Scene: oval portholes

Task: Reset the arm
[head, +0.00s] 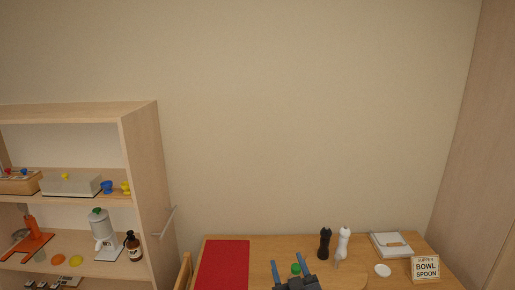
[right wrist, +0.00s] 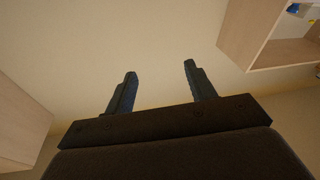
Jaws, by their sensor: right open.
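My right gripper (head: 288,267) is at the bottom middle of the head view, in front of the wooden table (head: 262,243). Its two blue-tipped fingers point up and stand apart, with nothing held. In the right wrist view the fingers (right wrist: 158,85) are spread, with only bare wall between them. A green round thing (head: 296,269) shows between the fingers in the head view; it seems to be behind them on the table. My left gripper is not in view.
A red mat (head: 224,265) lies at the table's left. A black mill (head: 324,243) and a white mill (head: 343,244) stand right of the gripper. Further right are a white box (head: 391,246), a white saucer (head: 383,271) and a sign (head: 425,268). A filled shelf (head: 140,112) stands left.

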